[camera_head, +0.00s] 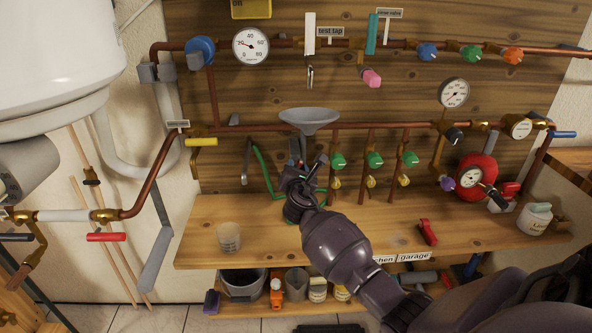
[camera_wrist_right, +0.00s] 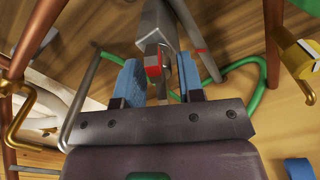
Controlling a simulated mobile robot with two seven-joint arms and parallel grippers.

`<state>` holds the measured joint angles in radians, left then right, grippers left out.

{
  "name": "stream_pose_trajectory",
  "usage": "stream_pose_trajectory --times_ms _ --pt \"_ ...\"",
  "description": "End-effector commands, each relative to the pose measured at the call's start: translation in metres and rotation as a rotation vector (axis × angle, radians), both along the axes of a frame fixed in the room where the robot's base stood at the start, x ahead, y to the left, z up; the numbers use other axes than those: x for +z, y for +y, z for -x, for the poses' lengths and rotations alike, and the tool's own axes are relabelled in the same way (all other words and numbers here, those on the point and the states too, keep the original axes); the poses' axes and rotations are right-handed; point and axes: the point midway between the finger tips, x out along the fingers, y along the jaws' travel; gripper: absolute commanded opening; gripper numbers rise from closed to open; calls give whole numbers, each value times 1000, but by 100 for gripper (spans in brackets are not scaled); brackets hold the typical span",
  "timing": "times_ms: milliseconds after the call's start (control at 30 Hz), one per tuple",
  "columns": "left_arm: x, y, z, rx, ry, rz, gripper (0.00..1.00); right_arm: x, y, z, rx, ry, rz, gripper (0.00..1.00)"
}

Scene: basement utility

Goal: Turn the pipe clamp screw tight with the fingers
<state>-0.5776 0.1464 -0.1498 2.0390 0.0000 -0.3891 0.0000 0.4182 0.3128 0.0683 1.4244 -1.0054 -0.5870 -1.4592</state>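My right gripper (camera_head: 300,178) reaches to the pipework below the grey funnel (camera_head: 310,117), above the wooden bench. In the right wrist view its two blue fingers (camera_wrist_right: 160,88) stand apart. A grey metal piece with a red-marked end (camera_wrist_right: 153,60), apparently the pipe clamp screw, lies between and just beyond the fingertips. I cannot tell whether either finger touches it. A grey block (camera_wrist_right: 158,25) is behind it. In the head view the gripper hides most of this spot. My left gripper is not in view.
Green-handled taps (camera_head: 374,160) hang to the right of the gripper. A green hose (camera_head: 264,170) loops at its left. A clear cup (camera_head: 229,237) and a red-handled tool (camera_head: 427,232) stand or lie on the bench (camera_head: 200,225). The bench between them is partly covered by my arm.

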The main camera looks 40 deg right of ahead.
Motion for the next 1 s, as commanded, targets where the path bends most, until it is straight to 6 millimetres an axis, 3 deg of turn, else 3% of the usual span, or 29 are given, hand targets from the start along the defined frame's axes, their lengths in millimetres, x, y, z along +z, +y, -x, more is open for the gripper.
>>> stream_pose_trajectory --times_ms 67,300,667,1000 --pt "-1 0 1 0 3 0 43 0 0 0 0 0 0 34" --pt "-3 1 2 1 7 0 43 0 0 0 0 0 0 0" --pt "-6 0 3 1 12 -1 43 -1 1 0 0 -35 -59 0" --pt "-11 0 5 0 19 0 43 -3 1 1 -2 -169 -281 0"
